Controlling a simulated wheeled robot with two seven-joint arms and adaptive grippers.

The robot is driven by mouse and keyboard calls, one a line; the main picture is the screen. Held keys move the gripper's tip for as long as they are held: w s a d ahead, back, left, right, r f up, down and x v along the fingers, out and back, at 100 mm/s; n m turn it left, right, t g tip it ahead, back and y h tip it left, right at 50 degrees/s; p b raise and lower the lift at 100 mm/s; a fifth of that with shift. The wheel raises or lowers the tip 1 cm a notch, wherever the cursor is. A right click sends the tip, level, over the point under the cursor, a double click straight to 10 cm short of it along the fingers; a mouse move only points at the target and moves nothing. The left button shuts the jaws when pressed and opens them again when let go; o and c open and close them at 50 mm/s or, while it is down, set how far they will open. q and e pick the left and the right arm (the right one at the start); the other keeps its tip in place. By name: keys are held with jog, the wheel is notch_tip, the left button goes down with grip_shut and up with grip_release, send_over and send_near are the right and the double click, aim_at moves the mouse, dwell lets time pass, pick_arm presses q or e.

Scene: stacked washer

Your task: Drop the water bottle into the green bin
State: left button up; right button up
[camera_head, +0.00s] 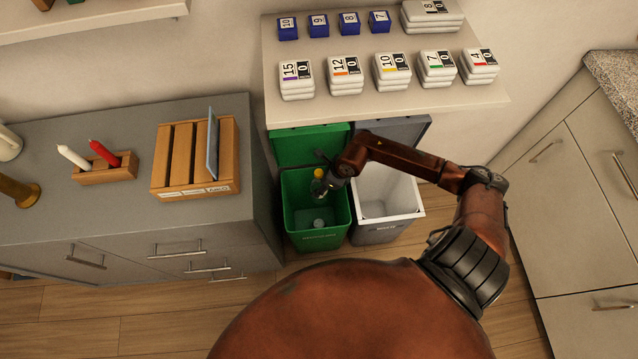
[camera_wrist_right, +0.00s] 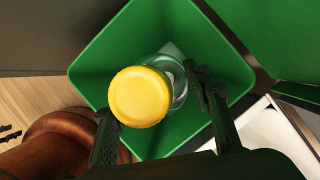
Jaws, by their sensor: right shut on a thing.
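The water bottle has a yellow cap (camera_head: 318,173) and a clear body. In the wrist view its cap (camera_wrist_right: 140,97) faces the camera and hides most of the body. My right gripper (camera_head: 321,187) is shut on the bottle and holds it over the opening of the green bin (camera_head: 298,226). In the wrist view, the gripper's dark fingers (camera_wrist_right: 157,100) lie on both sides of the bottle, with the green bin's walls (camera_wrist_right: 108,66) around it. My left gripper is not in view.
A small pale thing (camera_head: 319,223) shows low in the green bin; I cannot tell what it is. A white-grey bin (camera_head: 390,218) stands right beside it. A grey cabinet (camera_head: 95,220) is on the left, and a shelf (camera_head: 385,108) with numbered boxes is above the bins.

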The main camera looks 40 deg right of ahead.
jog(key=o, duration=0.9)
jog(key=v, duration=1.2)
jog(key=shift+w+a, duration=0.1)
